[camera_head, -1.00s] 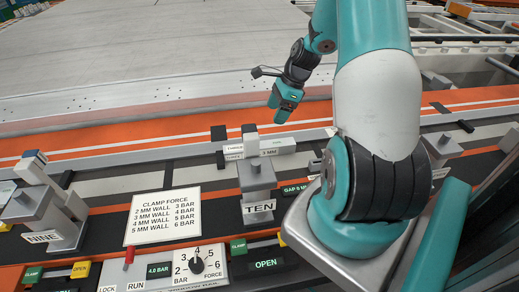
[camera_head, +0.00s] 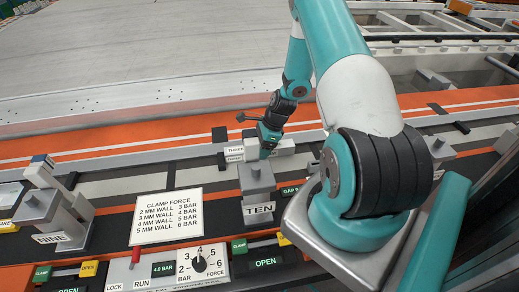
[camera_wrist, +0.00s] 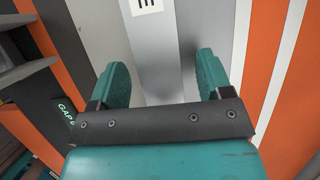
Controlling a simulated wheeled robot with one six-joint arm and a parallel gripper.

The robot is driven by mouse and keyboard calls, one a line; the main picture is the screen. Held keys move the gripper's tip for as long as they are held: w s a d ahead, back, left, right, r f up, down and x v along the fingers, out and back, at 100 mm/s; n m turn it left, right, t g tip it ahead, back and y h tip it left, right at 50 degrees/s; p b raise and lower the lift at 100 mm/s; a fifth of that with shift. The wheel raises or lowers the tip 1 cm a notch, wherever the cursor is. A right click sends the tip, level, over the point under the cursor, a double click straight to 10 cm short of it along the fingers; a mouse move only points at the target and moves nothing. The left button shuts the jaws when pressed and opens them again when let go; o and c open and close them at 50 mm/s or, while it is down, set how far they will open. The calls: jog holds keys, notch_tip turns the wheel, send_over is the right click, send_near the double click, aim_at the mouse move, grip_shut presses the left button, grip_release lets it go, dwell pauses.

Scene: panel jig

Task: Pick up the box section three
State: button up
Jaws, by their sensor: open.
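The box section three (camera_head: 236,157) is a light grey bar in a rail behind clamp TEN, with labels facing forward. My gripper (camera_head: 266,153) is down at the bar, just behind the clamp post, and hides part of it. In the wrist view, the open fingers of my gripper (camera_wrist: 162,62) stand apart to either side of the bar (camera_wrist: 152,45). A white label with dark marking shows on the bar at the top of that view. I cannot tell whether either finger touches the bar.
Clamp TEN (camera_head: 257,180) stands close in front of my gripper. Clamp NINE (camera_head: 45,206) is at the left. A CLAMP FORCE sign (camera_head: 167,216) and a force dial (camera_head: 200,263) are in front. A large pale panel (camera_head: 130,60) lies behind the orange strip.

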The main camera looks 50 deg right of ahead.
jog(key=c, duration=1)
jog(key=shift+c, duration=0.9)
jog(key=shift+r, duration=0.1)
